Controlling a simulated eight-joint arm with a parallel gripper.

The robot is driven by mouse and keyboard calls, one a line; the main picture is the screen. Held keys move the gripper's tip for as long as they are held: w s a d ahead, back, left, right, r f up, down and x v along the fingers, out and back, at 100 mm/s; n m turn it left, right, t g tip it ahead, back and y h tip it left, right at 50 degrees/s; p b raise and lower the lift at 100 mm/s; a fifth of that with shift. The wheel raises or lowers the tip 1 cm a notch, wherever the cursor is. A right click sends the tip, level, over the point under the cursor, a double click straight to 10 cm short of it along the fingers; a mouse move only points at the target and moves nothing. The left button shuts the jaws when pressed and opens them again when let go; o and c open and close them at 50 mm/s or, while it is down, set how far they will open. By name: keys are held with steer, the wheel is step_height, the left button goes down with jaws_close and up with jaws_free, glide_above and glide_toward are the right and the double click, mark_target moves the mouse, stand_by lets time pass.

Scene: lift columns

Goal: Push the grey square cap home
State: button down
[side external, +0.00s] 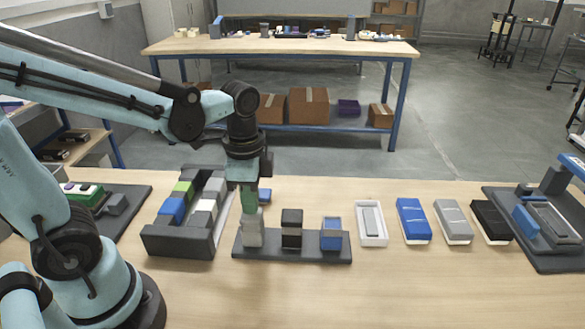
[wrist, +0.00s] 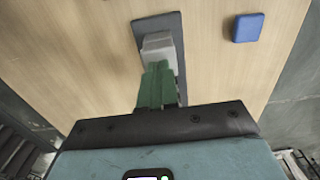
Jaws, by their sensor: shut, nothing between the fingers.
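The grey square cap (side external: 252,224) is at the left end of a dark base (side external: 300,256), upright. My gripper (side external: 249,207) is directly above it with its green fingers shut and pointing down. The fingertips are at or just above the cap's top; I cannot tell whether they touch. In the wrist view the shut fingers (wrist: 158,68) reach the edge of the grey cap (wrist: 159,46), and part of its top is hidden. How far the cap sits down is unclear.
A black block (side external: 291,228) and a blue block (side external: 331,233) stand on the same base to the right. A loose blue piece (side external: 265,196) lies behind. A dark bin (side external: 180,240) stands left; a white tray (side external: 371,225) and several boxes are to the right. The front table is clear.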

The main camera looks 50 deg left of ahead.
step_height(320, 180, up, 9)
steer(key=shift+f, duration=0.2)
stand_by(0.8)
